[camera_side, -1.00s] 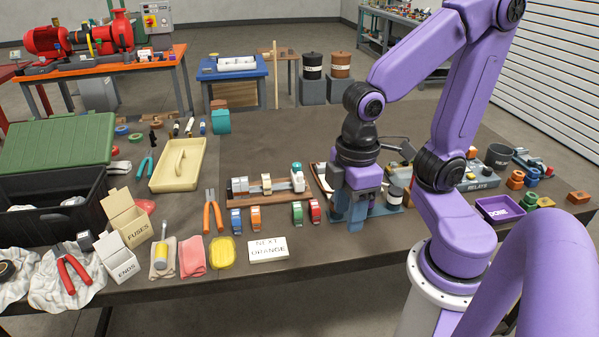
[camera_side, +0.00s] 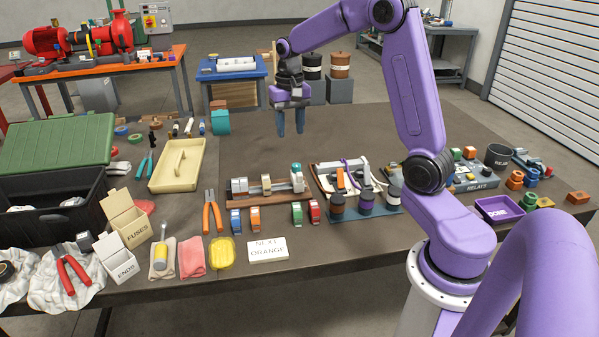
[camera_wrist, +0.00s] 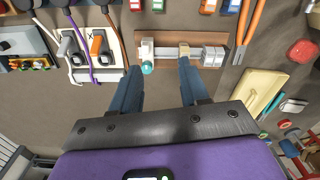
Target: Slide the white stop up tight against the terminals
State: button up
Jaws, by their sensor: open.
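A metal rail on a brown wooden base (camera_side: 270,193) lies mid-table. Grey terminals (camera_side: 239,187) sit at its left end in the side view; in the wrist view the terminals (camera_wrist: 213,56) are at the right end. A white block with a teal-green knob (camera_side: 298,178) is at the other end, also in the wrist view (camera_wrist: 147,50). A cream piece (camera_side: 267,184) stands between them, with a gap to the terminals. I cannot tell for sure which is the white stop. My gripper (camera_side: 290,132) is open and empty, above the table behind the rail. Its fingers show in the wrist view (camera_wrist: 160,75).
A blue board with spools and wires (camera_side: 365,205) stands right of the rail. Coloured blocks (camera_side: 253,218) and a sign card (camera_side: 268,249) lie in front. A cream tray (camera_side: 178,165) is to the left. The table behind the rail is clear.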

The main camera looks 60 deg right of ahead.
jog(key=m, duration=0.2)
send_over(299, 174)
notch_tip(299, 174, down, 18)
jog(key=shift+d+r, duration=0.1)
dwell(0.3)
grip_shut()
